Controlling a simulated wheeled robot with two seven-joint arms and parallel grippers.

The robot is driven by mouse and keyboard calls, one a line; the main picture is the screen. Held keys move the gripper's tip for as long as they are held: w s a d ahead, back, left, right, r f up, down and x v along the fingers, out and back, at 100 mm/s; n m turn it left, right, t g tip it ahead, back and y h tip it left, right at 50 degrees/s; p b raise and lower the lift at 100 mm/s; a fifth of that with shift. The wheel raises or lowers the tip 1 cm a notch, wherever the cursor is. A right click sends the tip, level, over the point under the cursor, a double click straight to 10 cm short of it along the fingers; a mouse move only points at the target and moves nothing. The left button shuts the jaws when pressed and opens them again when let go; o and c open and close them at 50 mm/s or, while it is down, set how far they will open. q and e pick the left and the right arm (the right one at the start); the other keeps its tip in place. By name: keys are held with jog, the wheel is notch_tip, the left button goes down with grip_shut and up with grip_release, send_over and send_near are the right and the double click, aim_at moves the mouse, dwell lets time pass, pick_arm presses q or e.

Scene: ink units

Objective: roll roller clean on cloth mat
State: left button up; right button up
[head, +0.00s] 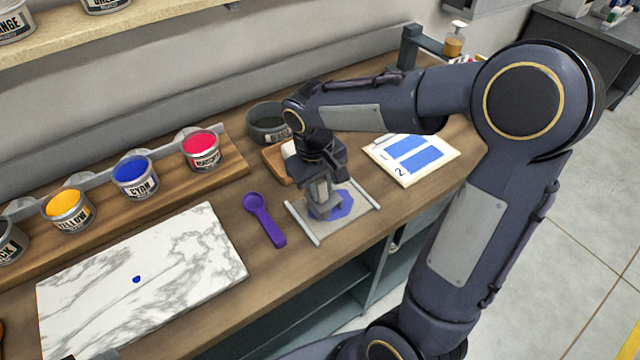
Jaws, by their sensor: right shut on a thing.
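The cloth mat (300,223) is a grey cloth between two pale bars, with a blue ink patch in its middle. My right gripper (322,193) points down over the mat and is shut on the roller. The gripper hides most of the roller, so its drum and any ink on it cannot be made out. The held roller appears to be at the blue patch; whether it touches the cloth cannot be told.
A purple spoon (264,219) lies left of the mat, and a marble slab (190,258) with a blue dot lies further left. Ink cans, including cyan (135,176), stand on a wooden riser behind. A printed sheet (411,158) lies right of the mat, a dark pot (268,124) behind.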

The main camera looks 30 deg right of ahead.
jog(key=shift+w+d+r, duration=0.1)
jog(key=shift+d+r, duration=0.05)
jog(key=shift+d, duration=1.45)
jog(key=shift+a+f, duration=0.2)
jog(key=shift+a, duration=0.05)
jog(key=shift+a+r, duration=0.1)
jog(key=shift+a, duration=1.25)
jog(key=shift+d, duration=1.75)
jog(key=shift+d+p, duration=0.55)
jog(key=shift+d, duration=1.15)
notch_tip(320, 180, up, 6)
jog(key=p, duration=0.5)
send_over(335, 192)
jog(key=d, duration=0.3)
jog(key=shift+w, duration=0.15)
